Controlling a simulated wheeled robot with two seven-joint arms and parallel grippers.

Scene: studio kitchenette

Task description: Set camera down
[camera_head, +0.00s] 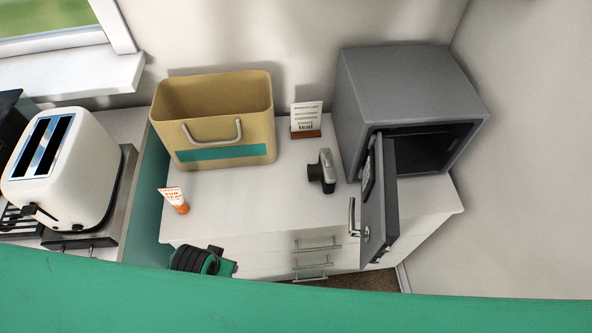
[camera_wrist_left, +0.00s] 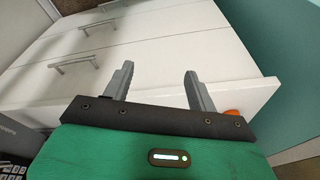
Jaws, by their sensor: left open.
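The camera (camera_head: 322,172), silver and black, stands on the white cabinet top between the tan bin and the grey safe, with nothing touching it. My left gripper (camera_wrist_left: 158,88) shows in the left wrist view with its two grey fingers apart and nothing between them. It is in front of the white drawer fronts. In the head view only a green and black part of my left arm shows at the lower left, and the fingers are hidden. My right gripper is in neither view.
The grey safe (camera_head: 400,75) stands at the right with its door (camera_head: 378,205) open toward the front. A tan bin (camera_head: 215,110), a small card on a stand (camera_head: 306,118) and an orange-white tube (camera_head: 175,199) share the cabinet top (camera_head: 250,205). A toaster (camera_head: 65,170) is at the left.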

